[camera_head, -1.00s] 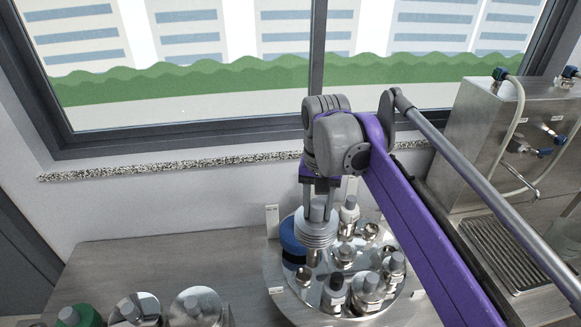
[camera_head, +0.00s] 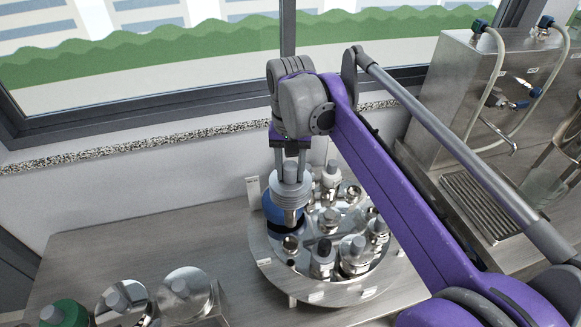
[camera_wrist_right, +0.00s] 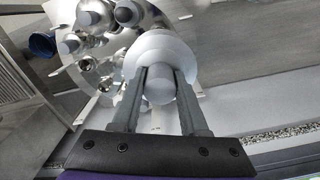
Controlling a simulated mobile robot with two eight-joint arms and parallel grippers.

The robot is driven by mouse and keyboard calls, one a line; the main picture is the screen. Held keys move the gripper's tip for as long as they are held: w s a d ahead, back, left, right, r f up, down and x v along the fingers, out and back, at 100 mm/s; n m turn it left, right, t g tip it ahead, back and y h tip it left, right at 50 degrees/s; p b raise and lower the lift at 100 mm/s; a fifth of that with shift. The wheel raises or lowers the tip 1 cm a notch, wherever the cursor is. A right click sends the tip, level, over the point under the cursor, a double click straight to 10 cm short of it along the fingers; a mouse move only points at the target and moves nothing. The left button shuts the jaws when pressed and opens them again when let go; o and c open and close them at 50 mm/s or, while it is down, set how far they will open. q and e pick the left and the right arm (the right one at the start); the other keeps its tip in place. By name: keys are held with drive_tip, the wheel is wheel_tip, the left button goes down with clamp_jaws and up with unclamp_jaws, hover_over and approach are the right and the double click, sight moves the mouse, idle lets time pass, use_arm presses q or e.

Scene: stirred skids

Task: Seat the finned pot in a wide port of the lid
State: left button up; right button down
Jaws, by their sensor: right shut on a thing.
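The finned pot (camera_head: 291,196) is light grey, with stacked round fins, a knob on top and a narrower stem below. My right gripper (camera_head: 291,172) is shut on its top knob and holds it upright over the left part of the lid. The pot also shows in the right wrist view (camera_wrist_right: 160,48), between the fingers of my right gripper (camera_wrist_right: 160,82). The lid (camera_head: 275,276) is a round shiny metal plate. The stem end appears above the plate; the port beneath it is partly hidden. My left gripper is out of view.
A blue-based pot (camera_head: 269,208) stands just behind and left of the held pot. Several other metal fittings crowd the lid's middle and right. A green pot (camera_head: 66,313) and metal pots stand at front left. A steel machine (camera_head: 462,95) stands at right.

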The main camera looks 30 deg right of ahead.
drive_tip(key=shift+s+f+b, duration=0.15)
drive_tip(key=shift+f+b, duration=0.15)
drive_tip(key=shift+f, duration=0.45)
drive_tip(key=b, duration=0.4)
hover_over(291, 226)
drive_tip(key=w, duration=0.1)
drive_tip(key=shift+w+d+f, duration=0.1)
drive_tip(key=shift+d+f, duration=0.05)
drive_tip(key=shift+f, duration=1.9)
drive_tip(key=shift+w+d+f, duration=0.1)
drive_tip(key=shift+d+f, duration=0.05)
drive_tip(key=shift+f, duration=1.9)
drive_tip(key=shift+f+b, duration=1.7)
drive_tip(key=shift+f, duration=1.8)
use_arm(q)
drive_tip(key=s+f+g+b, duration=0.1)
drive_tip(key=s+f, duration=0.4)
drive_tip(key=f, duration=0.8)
use_arm(e)
drive_tip(key=shift+f, duration=1.15)
use_arm(q)
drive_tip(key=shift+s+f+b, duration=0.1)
drive_tip(key=shift+b, duration=0.2)
use_arm(e)
drive_tip(key=shift+f, duration=0.25)
